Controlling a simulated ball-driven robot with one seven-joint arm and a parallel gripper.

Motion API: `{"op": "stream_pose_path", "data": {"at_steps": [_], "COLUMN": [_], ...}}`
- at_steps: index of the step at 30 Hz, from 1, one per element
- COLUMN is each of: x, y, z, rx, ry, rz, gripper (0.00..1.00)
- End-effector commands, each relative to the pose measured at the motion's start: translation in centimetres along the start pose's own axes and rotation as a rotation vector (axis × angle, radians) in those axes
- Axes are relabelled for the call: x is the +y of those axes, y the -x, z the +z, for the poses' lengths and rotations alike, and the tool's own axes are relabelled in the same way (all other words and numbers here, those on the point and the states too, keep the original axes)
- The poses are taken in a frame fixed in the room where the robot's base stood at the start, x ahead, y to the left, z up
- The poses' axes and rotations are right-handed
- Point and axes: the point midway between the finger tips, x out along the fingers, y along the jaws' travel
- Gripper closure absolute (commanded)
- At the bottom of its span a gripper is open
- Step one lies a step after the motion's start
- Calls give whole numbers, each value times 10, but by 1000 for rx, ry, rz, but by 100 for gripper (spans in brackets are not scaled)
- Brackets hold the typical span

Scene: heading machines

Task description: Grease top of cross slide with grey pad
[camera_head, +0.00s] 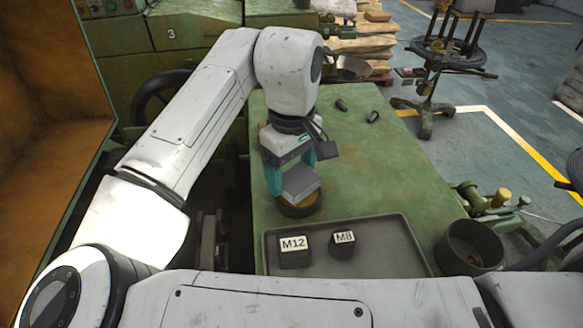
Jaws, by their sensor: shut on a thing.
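My gripper (294,172) points down over the green top, its teal fingers shut on a light grey block, which looks like the grey pad (302,184). Directly under the pad is a low round dark tin (300,208) with a tan-orange rim or content. The pad overlaps the tin in this view; I cannot tell whether it touches what is inside. The far finger and the pad's underside are partly hidden. I cannot make out for sure which part is the cross slide; dark metal machine parts (208,240) show left of the green top, partly behind my arm.
A grey tray (385,262) at the front holds dark blocks labelled M12 (294,257) and M8 (342,246). A dark round pot (470,246) and brass-knobbed fittings (482,198) stand at right. Two small dark bolts (373,117) lie farther back. The middle right of the green top (390,170) is clear.

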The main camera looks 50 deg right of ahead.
Motion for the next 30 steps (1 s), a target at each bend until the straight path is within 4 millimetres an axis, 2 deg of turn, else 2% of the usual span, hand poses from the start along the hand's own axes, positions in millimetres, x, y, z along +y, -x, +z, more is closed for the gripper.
{"op": "stream_pose_path", "data": {"at_steps": [30], "x": [0], "y": [-7], "z": [0], "rx": [-1], "ry": [0], "rz": [0], "gripper": [45]}}
